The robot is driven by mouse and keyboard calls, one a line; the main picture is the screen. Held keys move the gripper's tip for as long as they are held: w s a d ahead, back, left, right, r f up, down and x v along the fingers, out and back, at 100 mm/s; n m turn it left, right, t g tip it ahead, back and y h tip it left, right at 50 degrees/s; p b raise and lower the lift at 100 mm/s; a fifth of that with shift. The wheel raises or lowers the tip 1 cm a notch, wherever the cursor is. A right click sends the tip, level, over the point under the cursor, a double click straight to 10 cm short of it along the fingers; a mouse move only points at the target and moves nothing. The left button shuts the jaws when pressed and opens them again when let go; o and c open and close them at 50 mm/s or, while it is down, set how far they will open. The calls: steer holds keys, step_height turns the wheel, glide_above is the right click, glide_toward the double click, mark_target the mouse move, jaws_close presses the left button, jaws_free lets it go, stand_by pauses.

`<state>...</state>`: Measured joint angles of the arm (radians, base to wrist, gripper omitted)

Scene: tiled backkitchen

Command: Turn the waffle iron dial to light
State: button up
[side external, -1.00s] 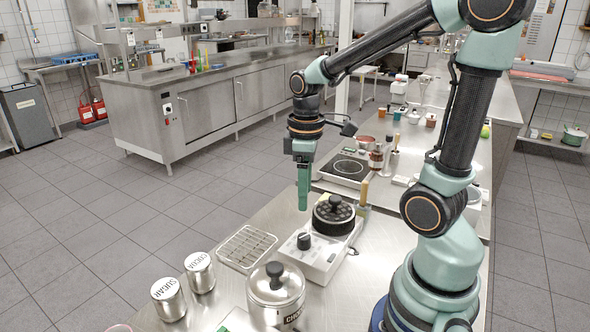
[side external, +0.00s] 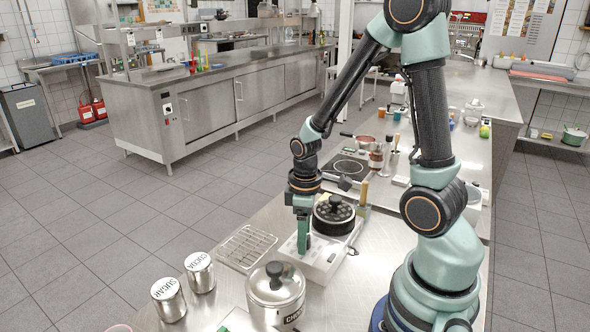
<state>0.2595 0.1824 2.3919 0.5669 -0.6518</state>
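The waffle iron (side external: 318,262) has a white base and a black round top plate (side external: 334,212) with a knob on it. It stands on the steel counter. My gripper (side external: 303,250) points straight down over the front left part of the base, where the dial sits. The green fingers hide the dial, so its setting does not show. The fingertips are at dial height. From this side I cannot tell whether they are apart, shut or touching the dial.
A wire rack (side external: 246,248) lies left of the waffle iron. A lidded steel pot (side external: 274,298) stands close in front. Cocoa (side external: 199,272) and sugar (side external: 168,299) canisters stand at front left. A hot plate (side external: 345,168) is behind. Bare counter (side external: 375,250) lies to the right.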

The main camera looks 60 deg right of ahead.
jaws_close()
steer(key=shift+m, duration=0.4)
steer(key=m, duration=0.4)
steer(key=shift+m, duration=2)
jaws_free()
